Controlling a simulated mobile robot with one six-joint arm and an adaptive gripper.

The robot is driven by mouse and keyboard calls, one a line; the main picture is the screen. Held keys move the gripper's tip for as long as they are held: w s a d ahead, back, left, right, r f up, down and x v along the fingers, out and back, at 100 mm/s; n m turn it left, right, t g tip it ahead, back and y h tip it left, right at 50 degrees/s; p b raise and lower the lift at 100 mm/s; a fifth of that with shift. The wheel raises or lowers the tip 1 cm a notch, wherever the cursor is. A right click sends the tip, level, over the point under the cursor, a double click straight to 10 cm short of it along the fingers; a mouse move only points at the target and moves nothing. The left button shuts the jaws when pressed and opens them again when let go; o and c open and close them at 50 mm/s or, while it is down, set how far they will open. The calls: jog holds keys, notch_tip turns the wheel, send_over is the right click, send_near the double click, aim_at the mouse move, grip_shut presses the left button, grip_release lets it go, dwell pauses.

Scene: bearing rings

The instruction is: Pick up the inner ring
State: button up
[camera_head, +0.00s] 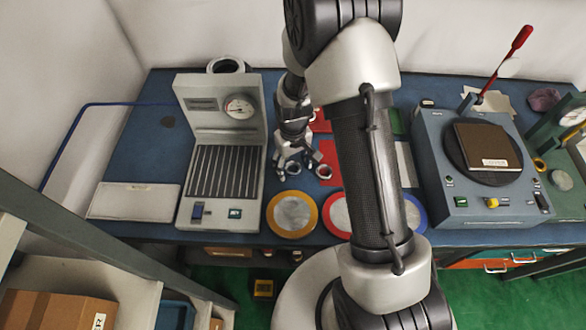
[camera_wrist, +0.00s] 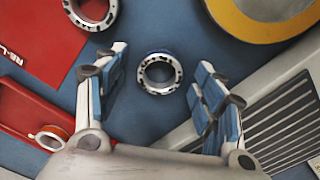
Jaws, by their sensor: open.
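A metal ring (camera_wrist: 143,74) with dark marks on its face lies flat on the blue table, in the gap between my fingertips in the wrist view. It also shows below my gripper in the head view (camera_head: 293,176). A similar ring (camera_wrist: 72,10) lies on a red mat at the upper left of the wrist view. A smaller ring with a coppery edge (camera_wrist: 41,135) lies in a red tray at the lower left. I cannot tell for sure which is the inner ring. My gripper (camera_wrist: 160,58) is open and empty, its fingers either side of the middle ring without visible contact.
A grey press-like machine with a gauge (camera_head: 221,135) stands left of my gripper. A grey machine with a red lever (camera_head: 470,140) stands at the right. My arm hides the table's middle.

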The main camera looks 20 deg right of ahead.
jog(key=shift+c, duration=0.3)
jog(key=c, duration=1.1)
jog(key=shift+r, duration=0.15)
jog(key=shift+c, duration=0.2)
